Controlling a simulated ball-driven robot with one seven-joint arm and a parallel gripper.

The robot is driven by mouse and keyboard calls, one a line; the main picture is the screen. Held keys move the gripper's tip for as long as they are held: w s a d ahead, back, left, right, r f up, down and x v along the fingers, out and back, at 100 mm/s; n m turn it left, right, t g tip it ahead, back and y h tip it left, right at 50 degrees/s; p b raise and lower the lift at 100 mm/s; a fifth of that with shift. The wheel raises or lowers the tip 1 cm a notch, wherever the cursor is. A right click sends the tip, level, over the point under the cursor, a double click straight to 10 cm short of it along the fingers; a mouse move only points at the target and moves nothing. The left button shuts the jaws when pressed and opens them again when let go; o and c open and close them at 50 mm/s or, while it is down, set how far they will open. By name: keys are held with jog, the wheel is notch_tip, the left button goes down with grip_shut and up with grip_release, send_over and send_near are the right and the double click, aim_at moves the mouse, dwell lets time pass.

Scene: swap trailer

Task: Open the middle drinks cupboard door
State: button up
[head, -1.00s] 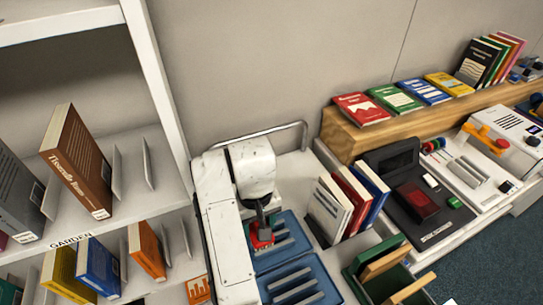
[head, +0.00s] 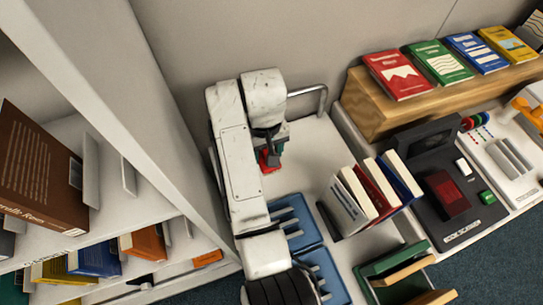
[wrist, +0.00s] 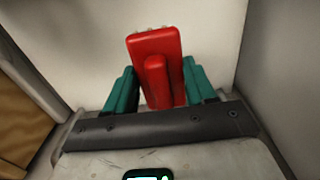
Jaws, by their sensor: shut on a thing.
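No drinks cupboard door shows in either view. My gripper (head: 270,157) is over the pale trolley top in the head view, below the bend of my white arm. In the wrist view my gripper (wrist: 157,82) has its two teal fingers closed on the sides of a red piece (wrist: 152,45). The piece is a rounded block with a raised bar down its middle. It also shows as a small red patch (head: 268,162) in the head view. A pale flat surface lies beyond it in the wrist view; I cannot tell whether they touch.
A white bookshelf (head: 100,95) stands close on the left. The trolley (head: 310,165) carries blue trays (head: 290,222), upright books (head: 372,190) and a metal rail (head: 322,100). A desk with a black scanner (head: 430,175) and a wooden ledge (head: 370,110) of books stands right.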

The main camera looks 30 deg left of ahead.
jog(key=shift+f, duration=3.2)
jog(key=shift+f, duration=0.15)
jog(key=o, duration=1.2)
